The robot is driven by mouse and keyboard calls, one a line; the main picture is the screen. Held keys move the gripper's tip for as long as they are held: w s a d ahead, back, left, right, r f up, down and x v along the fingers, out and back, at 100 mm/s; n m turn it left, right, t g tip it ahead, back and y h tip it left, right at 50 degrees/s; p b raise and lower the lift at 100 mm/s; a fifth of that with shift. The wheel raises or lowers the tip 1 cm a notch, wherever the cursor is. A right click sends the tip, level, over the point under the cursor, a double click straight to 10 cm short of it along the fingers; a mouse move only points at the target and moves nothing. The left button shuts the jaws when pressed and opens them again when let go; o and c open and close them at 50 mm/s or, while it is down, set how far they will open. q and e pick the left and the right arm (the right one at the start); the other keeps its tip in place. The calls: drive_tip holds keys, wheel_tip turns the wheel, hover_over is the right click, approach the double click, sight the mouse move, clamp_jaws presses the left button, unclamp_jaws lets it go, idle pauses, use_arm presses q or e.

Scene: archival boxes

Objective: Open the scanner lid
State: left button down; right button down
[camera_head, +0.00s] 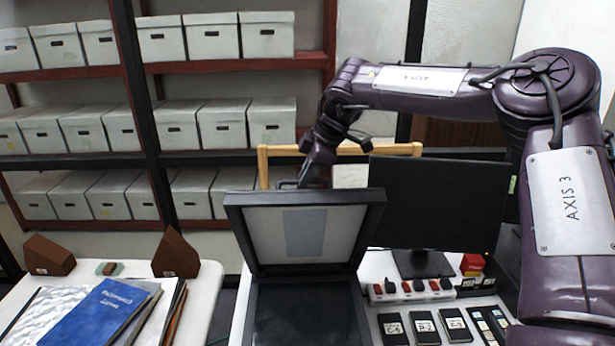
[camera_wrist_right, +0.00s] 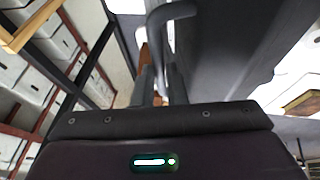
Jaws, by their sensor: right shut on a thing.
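The scanner (camera_head: 305,310) is a black flat box at the front centre of the right-hand table. Its lid (camera_head: 375,215) stands raised, roughly upright, with the pale inner face and a grey rectangle towards me. My right gripper (camera_head: 308,182) is behind the lid's upper edge, partly hidden by it. In the right wrist view the lid's dark outer side (camera_wrist_right: 235,45) fills the upper right, and my right gripper (camera_wrist_right: 160,88) is shut on the dark lid handle (camera_wrist_right: 172,14). My left gripper is not in view.
A black monitor (camera_head: 440,205) stands close right of the lid. Black cartridges (camera_head: 425,328) and a red-and-white strip (camera_head: 412,288) lie before it. A left table holds a blue book (camera_head: 100,315) and brown blocks (camera_head: 175,255). Shelves of grey boxes (camera_head: 265,35) stand behind.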

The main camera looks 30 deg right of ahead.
drive_tip(key=shift+s+d+f, duration=0.1)
drive_tip(key=shift+s+f, duration=0.1)
drive_tip(key=shift+f, duration=0.45)
drive_tip(key=c, duration=1.8)
unclamp_jaws()
drive_tip(key=shift+o, duration=1.2)
drive_tip(key=shift+w+d+f, duration=0.1)
drive_tip(key=shift+w+f, duration=0.05)
drive_tip(key=shift+w, duration=0.2)
drive_tip(key=shift+o, duration=0.4)
drive_tip(key=shift+w+d+f, duration=0.15)
drive_tip(key=shift+w, duration=0.35)
drive_tip(key=shift+s+r, duration=0.3)
drive_tip(key=shift+r, duration=0.1)
drive_tip(key=b+v, duration=0.1)
drive_tip(key=v, duration=0.5)
drive_tip(key=shift+d+r+b, duration=0.15)
drive_tip(key=shift+r+b, duration=0.1)
drive_tip(key=shift+b, duration=0.1)
drive_tip(key=shift+s+r, duration=0.1)
drive_tip(key=shift+r, duration=0.25)
drive_tip(key=shift+f, duration=0.1)
